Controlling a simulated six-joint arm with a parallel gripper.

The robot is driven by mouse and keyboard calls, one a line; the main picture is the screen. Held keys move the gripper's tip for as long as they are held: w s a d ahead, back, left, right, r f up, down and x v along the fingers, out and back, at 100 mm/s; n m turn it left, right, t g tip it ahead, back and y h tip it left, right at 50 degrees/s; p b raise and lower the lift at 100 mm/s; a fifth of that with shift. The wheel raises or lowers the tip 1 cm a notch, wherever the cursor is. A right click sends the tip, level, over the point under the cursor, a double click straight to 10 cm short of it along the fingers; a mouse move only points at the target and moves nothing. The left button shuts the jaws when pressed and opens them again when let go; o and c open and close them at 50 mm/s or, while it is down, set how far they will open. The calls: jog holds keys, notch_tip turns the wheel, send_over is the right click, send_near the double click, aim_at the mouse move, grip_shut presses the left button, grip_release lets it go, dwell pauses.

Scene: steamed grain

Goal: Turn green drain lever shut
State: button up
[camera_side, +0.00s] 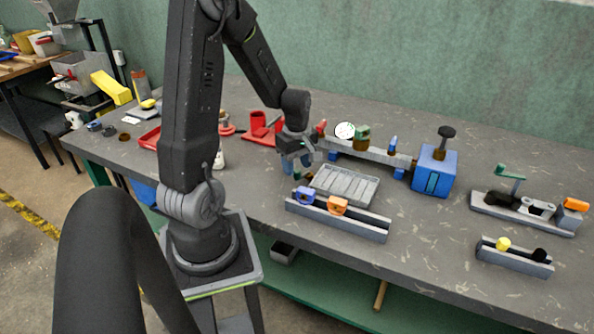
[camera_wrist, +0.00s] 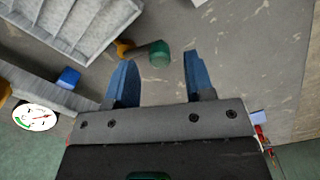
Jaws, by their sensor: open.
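The green drain lever (camera_wrist: 159,54) shows in the wrist view as a short green grip on a brass stem (camera_wrist: 124,47), by the end of the grey ribbed tray (camera_wrist: 88,25). My gripper (camera_wrist: 157,72) is open, with its two blue fingers apart and nothing held. The lever's green end lies just ahead of the gap between the fingertips, and contact cannot be told. In the side view my gripper (camera_side: 296,163) hangs low at the left end of the ribbed tray (camera_side: 345,185). It largely hides the lever there.
A grey rail with a blue slider (camera_side: 304,194) and an orange slider (camera_side: 337,206) stands in front of the tray. Behind are a round white gauge (camera_side: 345,130) and a blue box (camera_side: 434,172). Red parts (camera_side: 263,128) lie at the back left.

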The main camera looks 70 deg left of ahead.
jog(key=shift+f, duration=1.2)
jog(key=shift+c, duration=0.4)
grip_shut()
